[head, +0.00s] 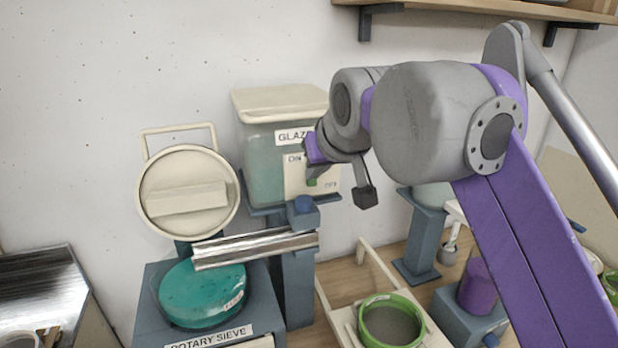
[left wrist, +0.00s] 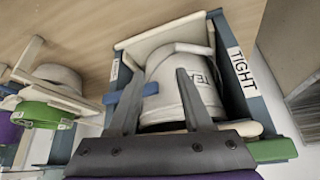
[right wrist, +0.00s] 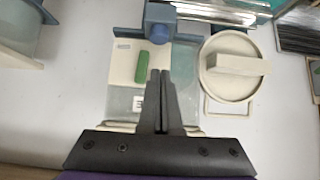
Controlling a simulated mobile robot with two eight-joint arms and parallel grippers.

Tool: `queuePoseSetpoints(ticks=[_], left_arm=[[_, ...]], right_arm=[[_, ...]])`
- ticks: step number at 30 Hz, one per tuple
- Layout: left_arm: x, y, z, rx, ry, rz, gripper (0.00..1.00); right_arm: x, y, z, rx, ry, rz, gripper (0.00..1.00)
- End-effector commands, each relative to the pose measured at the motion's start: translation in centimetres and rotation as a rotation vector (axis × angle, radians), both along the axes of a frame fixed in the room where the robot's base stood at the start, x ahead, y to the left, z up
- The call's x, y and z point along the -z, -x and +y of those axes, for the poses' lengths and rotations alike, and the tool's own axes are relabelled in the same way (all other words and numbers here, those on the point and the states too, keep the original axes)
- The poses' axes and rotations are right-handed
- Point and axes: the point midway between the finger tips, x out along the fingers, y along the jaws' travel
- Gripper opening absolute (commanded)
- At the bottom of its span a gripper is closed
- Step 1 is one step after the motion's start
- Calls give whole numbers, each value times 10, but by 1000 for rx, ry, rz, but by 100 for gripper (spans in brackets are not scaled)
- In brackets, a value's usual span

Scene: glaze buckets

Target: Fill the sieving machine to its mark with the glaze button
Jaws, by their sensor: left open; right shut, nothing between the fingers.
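The sieving machine, labelled ROTARY SIEVE (head: 212,338), stands at lower left in the head view. Its round bowl holds teal glaze (head: 200,290); I cannot make out a fill mark. Its round lid (head: 188,212) stands open behind. The glaze tank (head: 262,165) has a pale ON/OFF panel with a green button (head: 312,182), which also shows in the right wrist view (right wrist: 141,68). My right gripper (right wrist: 160,73) is shut and empty, its fingertips beside the button in that view; contact cannot be told. My left gripper (left wrist: 162,72) is open before a pale bucket (left wrist: 185,95).
A metal chute (head: 255,248) runs from below the tank over the sieve bowl. A blue knob (head: 303,204) sits at its tank end. A green-rimmed container (head: 390,322) and a purple-filled vessel (head: 478,288) stand to the right. A frame labelled TIGHT (left wrist: 240,70) surrounds the pale bucket.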

Motion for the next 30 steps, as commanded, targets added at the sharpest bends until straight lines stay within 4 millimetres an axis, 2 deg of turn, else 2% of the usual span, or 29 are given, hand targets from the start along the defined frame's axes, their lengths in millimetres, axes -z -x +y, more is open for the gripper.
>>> queuePoseSetpoints(ticks=[3, 7, 20, 23, 25, 29, 30], left_arm=[[-4, -2, 0, 0, 0, -4, 50], [-5, -3, 0, 0, 0, -5, 50], [-5, -3, 0, 0, 0, -5, 50], [-5, -3, 0, 0, 0, -5, 50], [-5, -3, 0, 0, 0, -5, 50], [-4, -3, 0, 0, 0, -5, 50], [-4, -3, 0, 0, 0, -5, 50]], right_arm=[[-13, 11, -3, -1, 0, -2, 0], [-19, 17, -5, 0, -1, -2, 0], [-15, 18, -9, 6, 1, 2, 0], [6, 20, -21, 29, 7, 20, 0], [34, 25, -35, 56, 13, 42, 0], [113, 48, -70, 121, 27, 97, 0], [140, 59, -80, 142, 30, 115, 0]])
